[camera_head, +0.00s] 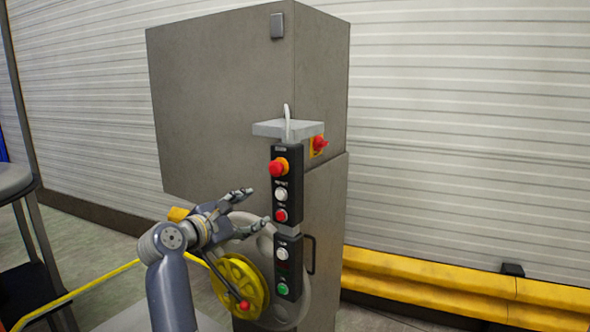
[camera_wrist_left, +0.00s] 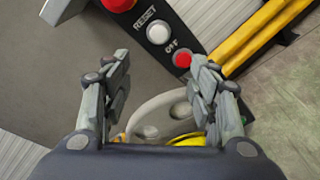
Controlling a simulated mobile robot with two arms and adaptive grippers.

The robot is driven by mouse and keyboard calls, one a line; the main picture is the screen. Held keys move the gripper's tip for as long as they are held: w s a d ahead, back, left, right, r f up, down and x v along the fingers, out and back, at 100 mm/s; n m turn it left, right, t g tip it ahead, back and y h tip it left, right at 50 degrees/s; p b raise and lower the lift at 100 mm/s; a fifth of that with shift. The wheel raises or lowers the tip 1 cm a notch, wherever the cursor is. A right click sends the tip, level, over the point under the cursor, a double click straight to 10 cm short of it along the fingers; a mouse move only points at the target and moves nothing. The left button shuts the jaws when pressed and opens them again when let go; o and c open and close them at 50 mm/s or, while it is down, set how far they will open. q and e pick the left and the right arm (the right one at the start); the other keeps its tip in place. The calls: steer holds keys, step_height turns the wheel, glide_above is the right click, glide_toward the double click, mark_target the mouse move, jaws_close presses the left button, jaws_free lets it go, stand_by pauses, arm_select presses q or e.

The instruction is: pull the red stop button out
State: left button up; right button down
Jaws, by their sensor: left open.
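The large red stop button (camera_head: 279,167) is a mushroom head on a yellow base, at the top of a black control panel (camera_head: 293,182). In the left wrist view only part of the red stop button (camera_wrist_left: 120,4) shows at the top edge. My left gripper (camera_head: 257,205) is open and empty, left of the panel and lower than the stop button. In the left wrist view its fingers (camera_wrist_left: 160,62) are spread apart, with a white RESET button (camera_wrist_left: 158,33) and a smaller red OFF button (camera_wrist_left: 182,59) beyond them.
A tall grey cabinet (camera_head: 218,85) stands behind the panel. A red rotary switch (camera_head: 319,145) on yellow is at its side. A yellow wheel (camera_head: 240,283) and a lower black panel with a green button (camera_head: 282,289) lie below the gripper. A yellow barrier (camera_head: 430,281) runs at right.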

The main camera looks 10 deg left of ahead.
arm_select(q)
steer(key=n+t+h, duration=0.1)
glide_toward(274, 170)
steer(key=p+x, duration=0.3)
steer(key=x, duration=0.5)
steer(key=shift+w+r, duration=0.1)
steer(key=shift+w, duration=0.3)
steer(key=shift+x, duration=0.8)
